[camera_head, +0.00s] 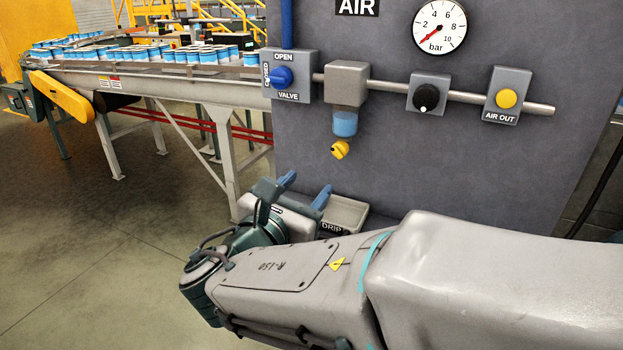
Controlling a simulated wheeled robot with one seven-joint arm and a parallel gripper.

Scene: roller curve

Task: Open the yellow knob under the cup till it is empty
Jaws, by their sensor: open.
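The yellow knob (340,150) sits just under the clear cup (345,122) on the grey panel. The cup holds blue liquid and hangs below a grey block on the air pipe. My gripper (306,190) is below and left of the knob, apart from it, with its two blue-tipped fingers spread and nothing between them. A grey drip tray (346,212) labelled DRIP is below the knob, partly hidden behind my gripper and arm.
A blue valve knob (281,78) marked OPEN is left of the cup. A black knob (427,97), a yellow AIR OUT button (506,98) and a gauge (439,27) with its red needle near the low end are to the right. A can conveyor (190,85) stands at left.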

